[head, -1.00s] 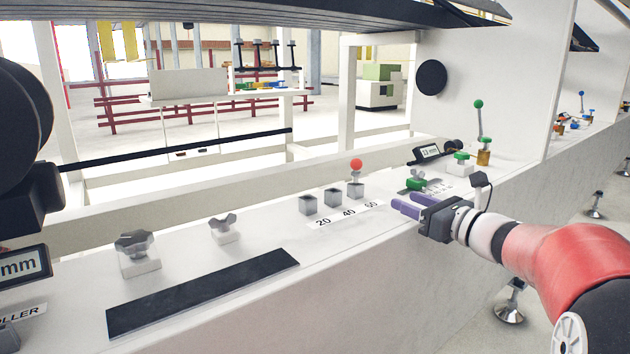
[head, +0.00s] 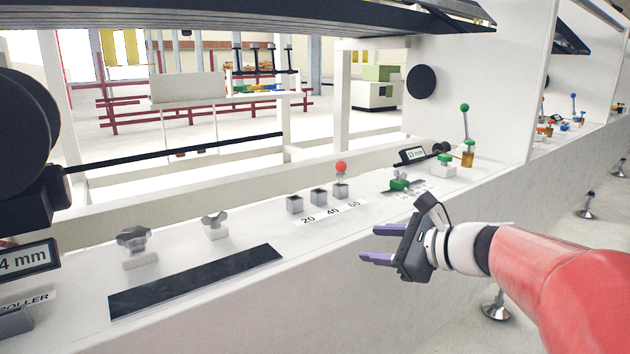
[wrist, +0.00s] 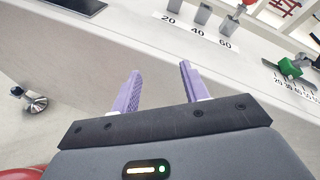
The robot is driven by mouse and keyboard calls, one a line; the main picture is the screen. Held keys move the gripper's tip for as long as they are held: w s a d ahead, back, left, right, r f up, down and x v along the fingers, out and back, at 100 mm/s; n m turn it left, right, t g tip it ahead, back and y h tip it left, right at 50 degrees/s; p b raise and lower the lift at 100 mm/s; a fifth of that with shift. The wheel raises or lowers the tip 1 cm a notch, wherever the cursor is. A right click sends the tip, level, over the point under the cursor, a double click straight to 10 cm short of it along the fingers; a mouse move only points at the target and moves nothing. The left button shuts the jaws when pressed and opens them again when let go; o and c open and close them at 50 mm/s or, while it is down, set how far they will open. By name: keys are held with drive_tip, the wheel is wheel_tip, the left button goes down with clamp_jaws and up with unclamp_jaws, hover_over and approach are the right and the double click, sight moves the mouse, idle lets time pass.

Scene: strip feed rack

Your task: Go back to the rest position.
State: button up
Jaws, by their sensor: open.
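My gripper (head: 380,243) is in front of the white bench's front face, right of the picture's middle in the head view. Its two purple fingers are apart with nothing between them. In the wrist view the open fingers (wrist: 158,90) point toward the bench, and the space between them is empty. The red arm reaches in from the right in the head view.
The white bench (head: 230,255) carries a black strip (head: 200,283), two grey knobs, square sockets marked 20, 40 and 60, and a red-ball pin (head: 341,167) at the 60 socket. A green clamp (head: 399,184) sits behind my gripper. Free floor lies in front.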

drive_tip(key=s+a+f+n+g+h+p, duration=0.1)
drive_tip(key=s+a+n+g+h+p, duration=0.1)
drive_tip(key=s+n, duration=0.4)
drive_tip(key=s+a+f+n+g+h+p, duration=0.15)
drive_tip(key=s+n, duration=0.25)
drive_tip(key=s, duration=0.4)
drive_tip(key=s+d+f+n+h+p, duration=0.2)
drive_tip(key=s+d+n+h, duration=0.4)
drive_tip(key=s+n, duration=0.3)
drive_tip(key=shift+s+d+f+n+g+p, duration=0.3)
drive_tip(key=shift+d+n+g+p, duration=0.15)
drive_tip(key=shift+n, duration=0.55)
